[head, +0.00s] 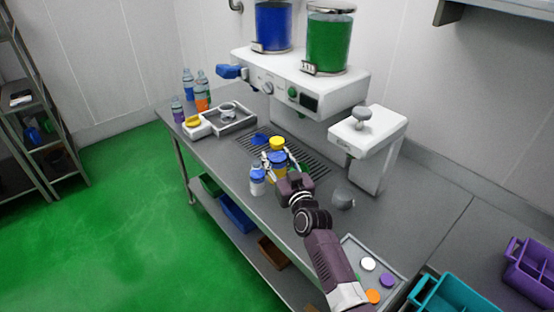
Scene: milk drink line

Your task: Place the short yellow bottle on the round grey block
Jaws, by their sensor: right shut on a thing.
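My right gripper (279,163) is shut on the short yellow bottle (277,143), whose yellow top shows between the fingers with a blue band below it. The fingers hide part of its body. The bottle is in front of the drip grate; I cannot tell whether its base touches the table. A grey rounded piece (343,198), which looks like the round grey block, stands on the table to the right of the gripper, apart from the bottle. My left gripper is not in view.
A pale bottle with a blue cap (257,180) stands close left of the gripper. The white drink machine (300,80) rises behind the grate (305,158). A tray (237,126) and several bottles are at the far left. A tray with coloured discs (387,280) lies at the front right.

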